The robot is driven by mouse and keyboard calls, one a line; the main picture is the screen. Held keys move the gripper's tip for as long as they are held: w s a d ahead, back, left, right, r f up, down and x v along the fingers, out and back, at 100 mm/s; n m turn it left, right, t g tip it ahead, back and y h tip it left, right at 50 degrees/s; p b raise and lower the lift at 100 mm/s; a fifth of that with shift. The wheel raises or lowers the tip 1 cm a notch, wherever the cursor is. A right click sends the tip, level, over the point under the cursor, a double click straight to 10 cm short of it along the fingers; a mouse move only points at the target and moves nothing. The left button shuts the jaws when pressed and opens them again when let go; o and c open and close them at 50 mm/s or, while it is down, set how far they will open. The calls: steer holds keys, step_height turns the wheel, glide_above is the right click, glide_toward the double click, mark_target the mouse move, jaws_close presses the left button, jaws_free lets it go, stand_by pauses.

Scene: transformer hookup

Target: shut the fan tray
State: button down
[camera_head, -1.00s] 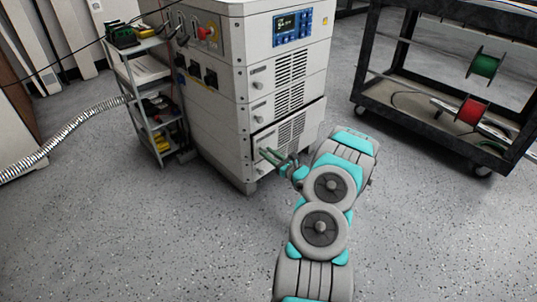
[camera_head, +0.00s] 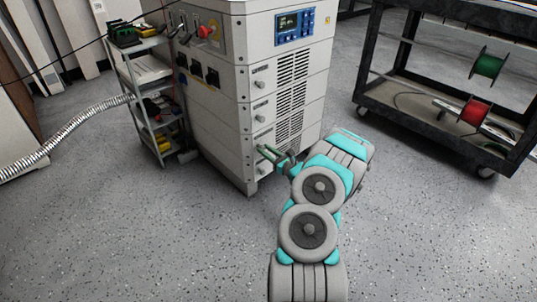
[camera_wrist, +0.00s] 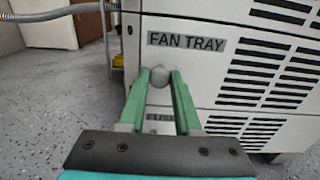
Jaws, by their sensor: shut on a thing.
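The fan tray (camera_wrist: 210,65) is a white panel with black vent slots and a "FAN TRAY" label in the wrist view. In the head view my gripper (camera_head: 266,152) is at the left part of the tray front, and the fingers hide the knob there.
The white cabinet (camera_head: 215,100) stands on speckled grey floor. A small shelf cart (camera_head: 150,95) stands at its left. A black rack (camera_head: 430,120) with red and green spools stands at the right. A ribbed hose (camera_head: 65,130) lies at the far left. Floor in front is clear.

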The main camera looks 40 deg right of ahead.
steer(key=shift+w, duration=0.2)
steer(key=c, duration=0.6)
jaws_free()
steer(key=s, duration=0.7)
steer(key=shift+s+d, duration=0.25)
steer(key=shift+s, duration=0.1)
